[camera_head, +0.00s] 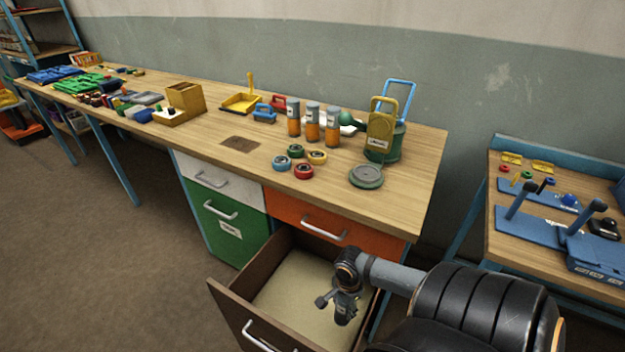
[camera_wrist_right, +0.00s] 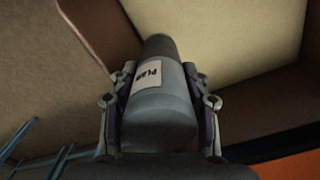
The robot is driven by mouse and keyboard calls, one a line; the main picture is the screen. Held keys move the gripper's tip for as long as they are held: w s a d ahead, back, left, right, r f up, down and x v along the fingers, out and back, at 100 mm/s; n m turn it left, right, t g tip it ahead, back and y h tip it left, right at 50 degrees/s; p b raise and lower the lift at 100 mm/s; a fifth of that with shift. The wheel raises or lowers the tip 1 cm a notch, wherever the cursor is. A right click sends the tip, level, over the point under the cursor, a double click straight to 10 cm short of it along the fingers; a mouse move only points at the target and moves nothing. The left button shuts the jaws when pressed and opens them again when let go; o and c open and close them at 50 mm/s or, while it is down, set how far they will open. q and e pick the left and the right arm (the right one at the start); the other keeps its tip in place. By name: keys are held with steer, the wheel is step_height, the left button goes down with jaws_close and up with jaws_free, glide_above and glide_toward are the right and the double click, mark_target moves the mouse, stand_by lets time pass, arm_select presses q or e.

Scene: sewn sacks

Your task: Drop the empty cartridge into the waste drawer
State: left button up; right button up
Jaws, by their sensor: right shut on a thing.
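The cartridge (camera_wrist_right: 160,115) is a grey cylinder with a dark end and a white label, which seems to read "PLAIN". My right gripper (camera_head: 343,293) is shut on it, with one finger on each side in the right wrist view. In the head view the gripper points down over the open drawer (camera_head: 292,290), a brown box with a pale, bare floor. The wrist view shows the pale drawer floor (camera_wrist_right: 225,30) beyond the cartridge. The cartridge is hard to make out in the head view. My left gripper is not in view.
Three orange-and-grey cartridges (camera_head: 312,122) stand on the workbench (camera_head: 215,110) above. Near them are several coloured rings (camera_head: 296,151) and a green device (camera_head: 383,140) with a round plate. An orange drawer (camera_head: 300,217) and a green one (camera_head: 222,215) are shut.

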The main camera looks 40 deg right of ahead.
arm_select(q)
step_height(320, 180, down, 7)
steer(key=b, duration=0.6)
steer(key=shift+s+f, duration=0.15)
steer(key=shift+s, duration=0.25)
arm_select(e)
steer(key=w+a+f, duration=0.2)
steer(key=w+f, duration=0.9)
steer(key=f, duration=0.1)
steer(key=shift+w, duration=0.3)
steer(key=shift+f, duration=0.1)
steer(key=shift+f, duration=0.5)
steer(key=shift+d, duration=0.1)
steer(key=o, duration=1.1)
steer(key=shift+o, duration=0.2)
